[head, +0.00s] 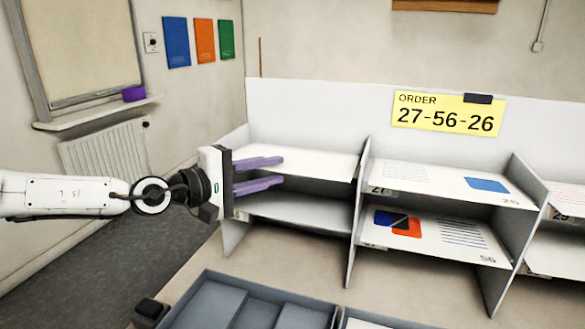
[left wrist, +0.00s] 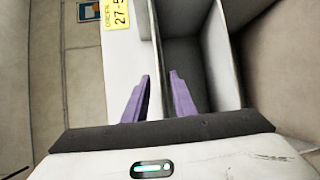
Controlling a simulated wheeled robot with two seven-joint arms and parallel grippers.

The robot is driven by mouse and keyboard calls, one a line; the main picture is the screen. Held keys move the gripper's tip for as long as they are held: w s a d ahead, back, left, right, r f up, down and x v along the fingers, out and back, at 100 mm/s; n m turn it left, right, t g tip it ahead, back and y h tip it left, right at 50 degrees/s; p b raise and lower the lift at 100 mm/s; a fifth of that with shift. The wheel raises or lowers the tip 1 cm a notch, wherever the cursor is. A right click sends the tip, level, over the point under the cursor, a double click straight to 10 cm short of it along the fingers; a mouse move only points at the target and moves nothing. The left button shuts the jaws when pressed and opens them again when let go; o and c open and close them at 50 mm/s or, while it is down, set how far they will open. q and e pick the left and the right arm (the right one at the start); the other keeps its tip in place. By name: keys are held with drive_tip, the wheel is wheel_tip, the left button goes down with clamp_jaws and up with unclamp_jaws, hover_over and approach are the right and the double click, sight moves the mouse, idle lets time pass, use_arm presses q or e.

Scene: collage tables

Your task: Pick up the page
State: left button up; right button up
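My left gripper (head: 281,171) is open with purple fingers, in front of the left column of the white shelf unit; it also shows in the left wrist view (left wrist: 160,76). Nothing is between its fingers. In the middle column, a page with a blue block and text lines (head: 440,180) lies on the upper shelf. A page with blue and orange shapes (head: 432,235) lies below it, by the number 56. A page with red print (head: 568,199) is cut off at the right edge. The left column's upper shelf (head: 310,163) shows plain white, its lower one (head: 300,210) grey. My right gripper is out of view.
A yellow sign (head: 447,114) reads "ORDER 27-56-26" on the back panel. A grey divided tray (head: 193,297) sits at the front of the table (head: 285,262). Upright dividers (head: 356,215) separate the shelf columns. Bare table lies between tray and shelves.

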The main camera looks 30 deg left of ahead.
use_arm(q)
drive_tip(key=shift+c, duration=0.4)
clamp_jaws()
drive_tip(key=shift+r, duration=0.1)
